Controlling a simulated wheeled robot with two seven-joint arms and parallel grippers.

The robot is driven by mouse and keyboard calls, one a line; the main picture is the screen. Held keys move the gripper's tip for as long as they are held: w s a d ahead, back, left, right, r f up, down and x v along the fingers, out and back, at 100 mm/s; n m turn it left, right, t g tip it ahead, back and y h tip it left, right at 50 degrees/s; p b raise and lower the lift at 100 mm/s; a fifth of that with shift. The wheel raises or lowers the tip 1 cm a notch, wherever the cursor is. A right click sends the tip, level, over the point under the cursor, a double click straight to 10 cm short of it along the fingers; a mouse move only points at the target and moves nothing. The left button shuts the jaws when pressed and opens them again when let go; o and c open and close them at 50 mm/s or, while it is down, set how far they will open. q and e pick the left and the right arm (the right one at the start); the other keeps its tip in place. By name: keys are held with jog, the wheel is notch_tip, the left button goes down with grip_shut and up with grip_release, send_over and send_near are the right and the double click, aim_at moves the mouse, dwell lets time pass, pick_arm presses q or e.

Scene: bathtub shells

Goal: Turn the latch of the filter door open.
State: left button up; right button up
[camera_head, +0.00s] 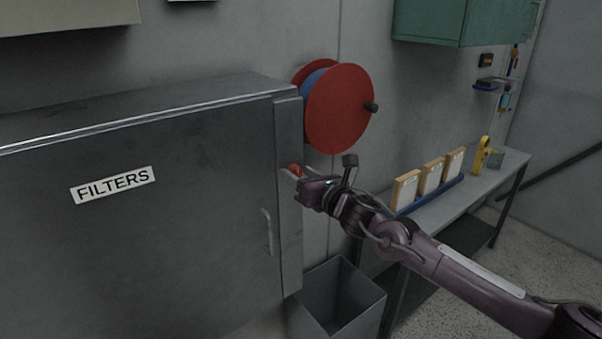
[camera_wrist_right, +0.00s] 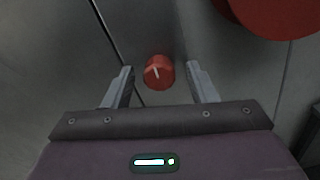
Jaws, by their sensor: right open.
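The filter door (camera_head: 140,220) is a grey metal panel with a FILTERS label (camera_head: 113,185), and it looks shut. Its latch is a red round knob (camera_wrist_right: 159,72) with a white line on its face, in the right wrist view. The knob (camera_head: 295,170) also shows in the head view on the cabinet's right edge strip, partly hidden by my gripper. My right gripper (camera_head: 293,176) is open at the knob. In the right wrist view its two fingers (camera_wrist_right: 160,76) stand apart on either side of the knob, with gaps on both sides. My left gripper is not in view.
A vertical handle (camera_head: 267,231) is on the door's right part. A red reel (camera_head: 339,108) hangs on the wall above the knob. A grey open bin (camera_head: 340,305) stands below. A bench (camera_head: 488,185) with filters in a blue tray (camera_head: 437,193) is at the right.

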jog(key=shift+c, duration=0.4)
jog(key=c, duration=0.9)
jog(key=shift+f+m+b, duration=0.1)
jog(key=shift+m+b, duration=0.2)
jog(key=shift+b, duration=0.15)
jog(key=m+b, duration=0.2)
jog(key=shift+f+m, duration=0.1)
jog(key=shift+m, duration=0.3)
jog(key=m+b, duration=0.2)
jog(key=m, duration=0.1)
jog(key=shift+m, duration=0.4)
jog(key=m+b, duration=0.1)
jog(key=m, duration=0.1)
jog(key=shift+m, duration=0.3)
jog(key=m, duration=0.2)
jog(key=shift+m+b, duration=0.3)
jog(key=shift+m, duration=0.1)
jog(key=m, duration=0.5)
jog(key=shift+m, duration=0.3)
